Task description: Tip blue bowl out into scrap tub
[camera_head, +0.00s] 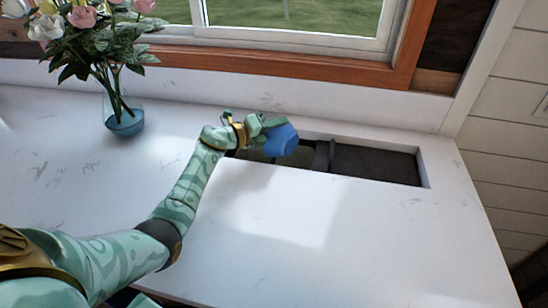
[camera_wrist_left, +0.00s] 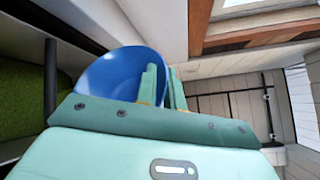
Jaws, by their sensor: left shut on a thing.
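The blue bowl (camera_head: 281,141) is tilted over the recessed opening in the counter. My left gripper (camera_head: 264,124) is shut on its rim. In the left wrist view the bowl (camera_wrist_left: 105,75) shows its smooth blue inside with the fingers (camera_wrist_left: 164,88) at its right edge; I see no contents in the part that shows. Below and left of the bowl, an olive-green surface (camera_head: 254,156) shows inside the opening, also at the left of the wrist view (camera_wrist_left: 24,90). I cannot tell for sure whether this is the scrap tub. My right gripper is out of view.
The opening's right part holds a dark, flat-looking section (camera_head: 375,164), with a dark divider (camera_head: 321,157) beside the bowl. A glass vase (camera_head: 123,122) of flowers stands on the white counter (camera_head: 250,240) at the left. The counter's front is clear. A window (camera_head: 290,25) is behind.

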